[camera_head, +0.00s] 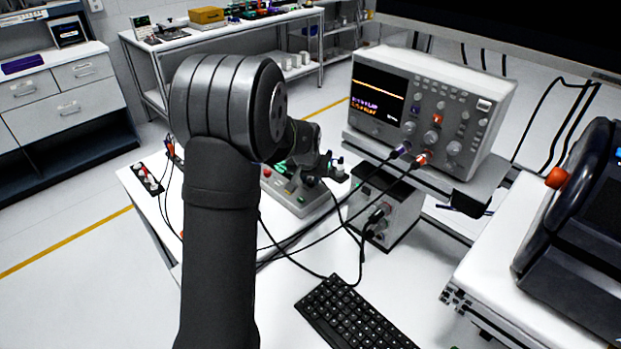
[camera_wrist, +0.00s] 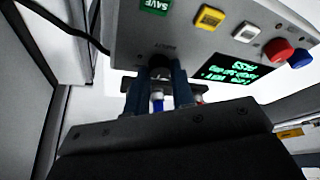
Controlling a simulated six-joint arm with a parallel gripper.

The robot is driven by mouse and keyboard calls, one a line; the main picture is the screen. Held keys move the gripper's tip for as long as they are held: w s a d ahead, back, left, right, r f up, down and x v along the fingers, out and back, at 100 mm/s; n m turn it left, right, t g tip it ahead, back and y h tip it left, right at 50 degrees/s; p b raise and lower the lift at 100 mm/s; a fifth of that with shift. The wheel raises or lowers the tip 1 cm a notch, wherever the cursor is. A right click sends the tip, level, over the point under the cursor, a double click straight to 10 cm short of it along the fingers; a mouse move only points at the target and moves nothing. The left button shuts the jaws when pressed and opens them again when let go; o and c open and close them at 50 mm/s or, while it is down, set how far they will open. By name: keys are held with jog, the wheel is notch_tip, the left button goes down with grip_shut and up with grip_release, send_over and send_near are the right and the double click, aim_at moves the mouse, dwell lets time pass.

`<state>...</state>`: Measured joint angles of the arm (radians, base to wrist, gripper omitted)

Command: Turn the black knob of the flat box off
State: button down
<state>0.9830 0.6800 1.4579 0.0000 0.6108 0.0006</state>
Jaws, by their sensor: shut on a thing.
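The flat box (camera_wrist: 205,50) is grey and fills the upper part of the wrist view. In the head view it (camera_head: 316,205) lies on the white table, partly behind my arm. Its black knob (camera_wrist: 160,61) is at the box's near edge in the wrist view. My gripper (camera_wrist: 159,76) is shut on the knob, one bluish finger on each side. In the head view my gripper (camera_head: 328,172) is over the box, and I cannot make out the knob there. The knob's pointer and markings are not readable.
The box carries a green SAVE button (camera_wrist: 156,6), a yellow button (camera_wrist: 209,17), a red button (camera_wrist: 279,49) and a lit green display (camera_wrist: 232,71). An oscilloscope (camera_head: 430,110), a grey power unit (camera_head: 385,210), loose cables and a black keyboard (camera_head: 352,315) stand nearby.

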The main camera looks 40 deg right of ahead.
jog(key=m, duration=0.2)
jog(key=m+g, duration=0.1)
jog(key=m, duration=0.1)
jog(key=shift+w+a+g+h, duration=0.1)
jog(key=shift+w+g+h, duration=0.1)
jog(key=shift+g+h, duration=0.1)
jog(key=shift+w+m+g, duration=0.1)
jog(key=shift+m+g, duration=0.8)
jog(key=shift+m, duration=1.5)
jog(key=c, duration=1.2)
grip_release()
jog(key=shift+c, duration=0.2)
jog(key=v, duration=1.7)
jog(key=shift+r, duration=0.2)
